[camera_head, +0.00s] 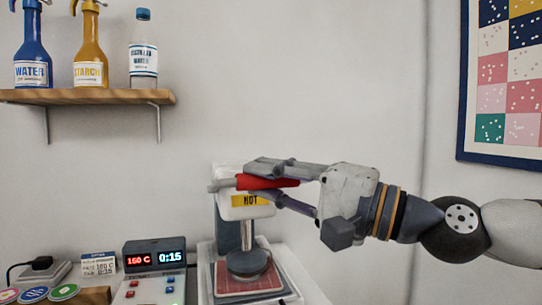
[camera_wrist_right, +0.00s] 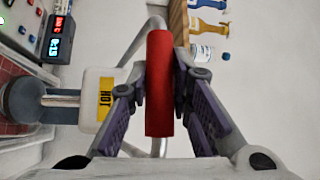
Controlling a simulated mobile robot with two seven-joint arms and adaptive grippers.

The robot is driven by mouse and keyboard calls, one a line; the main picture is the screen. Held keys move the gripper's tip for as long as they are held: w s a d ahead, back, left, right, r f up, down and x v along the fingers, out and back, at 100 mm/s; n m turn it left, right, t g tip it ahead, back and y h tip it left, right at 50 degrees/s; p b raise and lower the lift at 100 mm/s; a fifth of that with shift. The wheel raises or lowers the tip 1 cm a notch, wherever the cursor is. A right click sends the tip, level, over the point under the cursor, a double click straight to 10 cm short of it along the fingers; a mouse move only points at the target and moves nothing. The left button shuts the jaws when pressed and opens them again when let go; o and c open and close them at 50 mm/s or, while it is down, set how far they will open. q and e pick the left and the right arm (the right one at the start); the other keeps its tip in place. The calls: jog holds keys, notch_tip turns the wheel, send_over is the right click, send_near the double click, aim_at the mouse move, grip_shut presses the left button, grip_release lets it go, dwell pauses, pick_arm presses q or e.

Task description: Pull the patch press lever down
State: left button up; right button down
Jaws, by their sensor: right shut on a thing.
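The patch press (camera_head: 229,207) is a white-headed machine with a yellow HOT label, a grey column and a round dark platen (camera_head: 249,264). The platen is low, over a red patterned square (camera_head: 232,286) on the base; I cannot tell whether it touches. The lever's red grip (camera_head: 248,182) lies roughly level across the front of the head; it also shows in the wrist view (camera_wrist_right: 160,90). My right gripper (camera_head: 268,184) comes in from the right and is shut on the red grip, one finger on each side. My left gripper is not in view.
A control box (camera_head: 155,256) with red and blue displays stands left of the press. Round coloured patches (camera_head: 63,292) and a small card (camera_head: 98,264) are further left. A wooden shelf (camera_head: 120,97) with bottles hangs above.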

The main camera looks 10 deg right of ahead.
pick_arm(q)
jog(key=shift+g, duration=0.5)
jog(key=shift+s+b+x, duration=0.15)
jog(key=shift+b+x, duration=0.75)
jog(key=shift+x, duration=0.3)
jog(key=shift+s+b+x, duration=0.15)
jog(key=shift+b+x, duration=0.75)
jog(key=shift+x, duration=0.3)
pick_arm(e)
notch_tip(320, 180, down, 8)
jog(key=shift+s+r, duration=0.2)
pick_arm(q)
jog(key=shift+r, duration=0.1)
pick_arm(e)
jog(key=c, duration=1.4)
grip_release()
jog(key=shift+c, duration=0.2)
jog(key=v, duration=1.2)
